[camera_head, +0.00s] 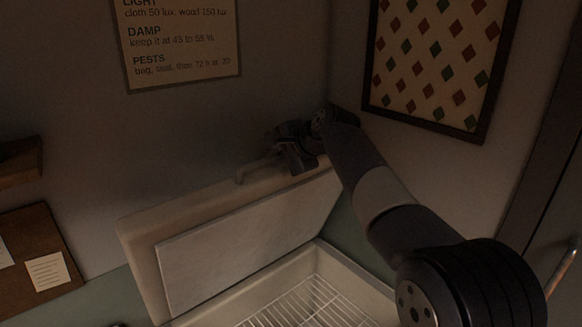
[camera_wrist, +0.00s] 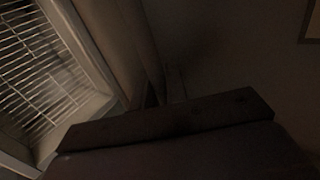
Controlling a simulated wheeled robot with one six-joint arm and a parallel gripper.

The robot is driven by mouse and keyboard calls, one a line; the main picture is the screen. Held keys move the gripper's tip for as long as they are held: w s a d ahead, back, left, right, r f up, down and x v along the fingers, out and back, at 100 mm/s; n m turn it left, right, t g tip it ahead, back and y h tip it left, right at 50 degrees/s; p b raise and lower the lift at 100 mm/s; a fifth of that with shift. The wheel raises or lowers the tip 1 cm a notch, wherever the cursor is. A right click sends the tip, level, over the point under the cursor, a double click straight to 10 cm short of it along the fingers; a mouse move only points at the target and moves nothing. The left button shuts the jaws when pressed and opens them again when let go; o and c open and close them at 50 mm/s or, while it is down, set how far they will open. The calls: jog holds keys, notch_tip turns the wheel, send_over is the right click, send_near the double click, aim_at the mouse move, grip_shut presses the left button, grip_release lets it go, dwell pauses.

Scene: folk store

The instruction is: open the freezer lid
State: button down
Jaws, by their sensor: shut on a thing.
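The freezer lid (camera_head: 235,235) stands raised and tilted back in the head view, its pale inner panel facing me. The freezer body (camera_head: 345,262) is open below it, with a wire rack (camera_head: 300,305) inside. My gripper (camera_head: 285,165) is at the top edge of the lid and shut on the lid's handle (camera_head: 252,170), part of which sticks out to the left. In the wrist view, the rack (camera_wrist: 45,70) shows at the left. The fingertips and their contact with the handle are dark and hard to make out.
A wall sign (camera_head: 182,45) hangs behind the lid. A framed diamond-pattern textile (camera_head: 436,62) hangs at the right. A brown board with notes (camera_head: 38,245) and a wooden shelf (camera_head: 20,165) are at the left. A door edge stands at far right.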

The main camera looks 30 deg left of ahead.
jog(key=shift+w+a+r, duration=0.15)
jog(key=shift+a, duration=0.35)
jog(key=shift+w+a+r, duration=0.2)
jog(key=shift+a, duration=0.25)
jog(key=shift+w+a+r, duration=0.15)
jog(key=shift+a, duration=0.35)
jog(key=c, duration=1.5)
grip_release()
jog(key=shift+o, duration=0.2)
jog(key=shift+d, duration=0.2)
jog(key=shift+s+d+r, duration=0.1)
jog(key=shift+d+r, duration=0.1)
jog(key=shift+d, duration=0.05)
jog(key=b+v, duration=0.2)
jog(key=v, duration=0.8)
jog(key=shift+b, duration=0.4)
jog(key=shift+r, duration=0.1)
